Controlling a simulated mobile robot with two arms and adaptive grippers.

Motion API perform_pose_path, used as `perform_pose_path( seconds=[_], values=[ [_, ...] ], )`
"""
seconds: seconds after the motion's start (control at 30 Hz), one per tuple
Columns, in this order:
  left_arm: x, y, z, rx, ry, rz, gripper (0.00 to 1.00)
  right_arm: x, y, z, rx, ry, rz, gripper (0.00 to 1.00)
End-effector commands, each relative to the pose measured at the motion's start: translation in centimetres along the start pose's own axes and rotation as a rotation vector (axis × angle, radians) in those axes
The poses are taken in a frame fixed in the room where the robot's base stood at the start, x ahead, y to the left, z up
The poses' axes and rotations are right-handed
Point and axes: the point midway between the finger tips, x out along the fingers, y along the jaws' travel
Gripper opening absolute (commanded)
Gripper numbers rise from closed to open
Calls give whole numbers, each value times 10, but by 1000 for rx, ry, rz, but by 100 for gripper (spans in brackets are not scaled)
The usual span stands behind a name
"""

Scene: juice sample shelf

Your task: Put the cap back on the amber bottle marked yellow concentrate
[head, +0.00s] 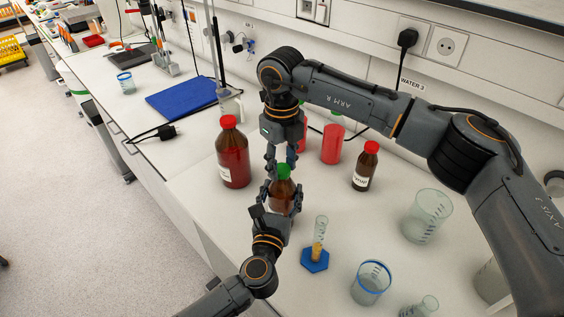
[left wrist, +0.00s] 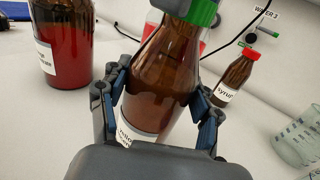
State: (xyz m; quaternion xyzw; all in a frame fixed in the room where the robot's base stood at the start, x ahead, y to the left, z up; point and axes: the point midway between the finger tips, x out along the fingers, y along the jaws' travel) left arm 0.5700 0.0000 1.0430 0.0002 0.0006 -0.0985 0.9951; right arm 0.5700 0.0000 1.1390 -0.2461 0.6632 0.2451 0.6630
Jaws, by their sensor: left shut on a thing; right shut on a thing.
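The amber bottle (head: 284,196) stands upright on the white bench; in the left wrist view its brown glass body (left wrist: 158,75) fills the middle, with a partly hidden white label. My left gripper (head: 283,203) is shut around the bottle's body from the front. The green cap (head: 283,172) is at the top of the bottle's neck, and it shows at the upper edge of the left wrist view (left wrist: 205,12). My right gripper (head: 282,163) points down from above and is shut on the green cap. I cannot tell whether the cap is seated on the thread.
A large red-capped bottle (head: 233,160) stands close to the left. Red cylinder (head: 332,146) and small brown syrup bottle (head: 366,168) stand to the right. A graduated cylinder on a blue foot (head: 315,260) and glass beakers (head: 371,283) (head: 427,216) occupy the right front.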

Motion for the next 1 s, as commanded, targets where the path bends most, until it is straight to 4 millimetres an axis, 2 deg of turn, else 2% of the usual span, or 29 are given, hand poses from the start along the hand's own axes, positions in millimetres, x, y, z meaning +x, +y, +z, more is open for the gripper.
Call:
perform_pose_path(
  seconds=[0.1,0.27,0.3,0.4,0.77,1.0],
  values=[
    [0,-1,0,1,1,-1,0,0,0,0,202,-1,0,0],
    [0,-1,0,0,1,-1,0,0,0,0,213,-1,0,0],
    [0,-1,0,1,1,-1,0,0,0,0,212,-1,0,43],
    [0,-1,0,0,1,-1,0,0,0,0,211,-1,0,60],
    [0,0,0,0,1,-1,0,-4,0,0,210,-1,0,60],
    [0,0,0,0,1,-1,0,-34,0,1,210,-4,-1,60]
  ],
)
